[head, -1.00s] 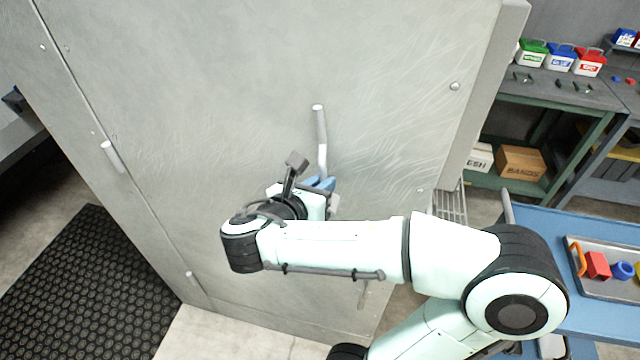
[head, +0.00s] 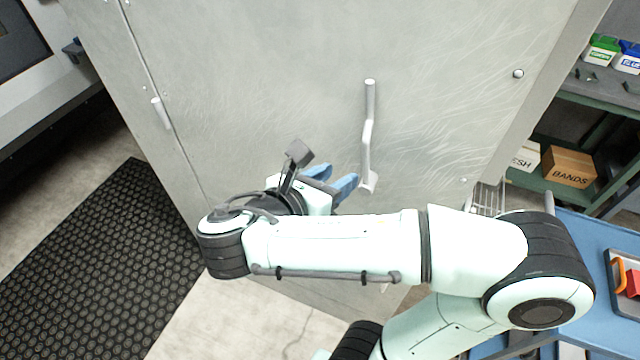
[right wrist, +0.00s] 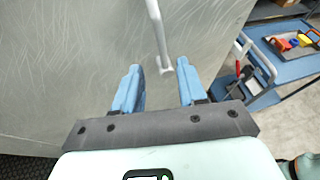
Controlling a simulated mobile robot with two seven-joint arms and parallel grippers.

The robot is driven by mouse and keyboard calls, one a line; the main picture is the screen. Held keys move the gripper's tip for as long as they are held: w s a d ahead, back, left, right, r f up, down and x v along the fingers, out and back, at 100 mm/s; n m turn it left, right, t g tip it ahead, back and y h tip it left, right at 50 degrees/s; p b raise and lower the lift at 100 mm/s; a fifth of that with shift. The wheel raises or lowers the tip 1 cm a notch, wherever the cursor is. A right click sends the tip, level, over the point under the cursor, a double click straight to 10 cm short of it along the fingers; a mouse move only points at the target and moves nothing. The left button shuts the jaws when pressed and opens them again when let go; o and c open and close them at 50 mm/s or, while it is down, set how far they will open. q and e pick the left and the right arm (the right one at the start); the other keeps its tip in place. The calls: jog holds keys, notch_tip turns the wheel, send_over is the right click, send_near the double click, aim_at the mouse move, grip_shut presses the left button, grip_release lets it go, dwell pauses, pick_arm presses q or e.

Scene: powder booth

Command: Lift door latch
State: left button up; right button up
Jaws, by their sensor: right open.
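The door latch (head: 368,135) is a pale grey bent bar on the large grey booth door (head: 270,70), hanging down with a slight kink. It also shows in the right wrist view (right wrist: 157,30), its lower end seen between and beyond my fingertips. My right gripper (head: 345,178) has blue fingers, which are open and empty. In the head view they are just left of the latch's lower end, apart from it as far as I can tell. In the right wrist view the gripper (right wrist: 157,75) points at the door. My left gripper is not in view.
A hinge pin (head: 161,113) sits at the door's left seam. A blue cart (head: 590,260) with a tray of parts stands at the right. A green shelf (head: 600,115) holds boxes behind it. A black mat (head: 90,260) lies on the floor at the left.

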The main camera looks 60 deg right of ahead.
jog(key=shift+v, duration=2)
jog(key=shift+w, duration=0.1)
jog(key=w+a+f+y, duration=0.2)
jog(key=w+f+y, duration=0.1)
jog(key=f, duration=0.5)
jog(key=w+a+f+y, duration=0.2)
jog(key=w+f, duration=0.1)
jog(key=f, duration=0.6)
jog(key=w+a+f+y, duration=0.2)
jog(key=w+f+y, duration=0.1)
jog(key=f, duration=0.5)
jog(key=s+a+f+m+y, duration=0.1)
jog(key=a+f+m+y, duration=0.5)
jog(key=f, duration=0.5)
jog(key=s+a+f+m+y, duration=0.1)
jog(key=a+f+m+y, duration=0.3)
jog(key=a+f+m, duration=0.5)
jog(key=s+d+f+m+t, duration=0.1)
jog(key=s+f+m, duration=0.1)
jog(key=f, duration=0.4)
jog(key=s+f+m+t, duration=0.1)
jog(key=s+f+m, duration=0.1)
jog(key=f+m, duration=0.2)
notch_tip(320, 180, down, 3)
jog(key=shift+d+r+m+h, duration=0.2)
jog(key=shift+d+m+h, duration=0.1)
jog(key=shift+d, duration=0.1)
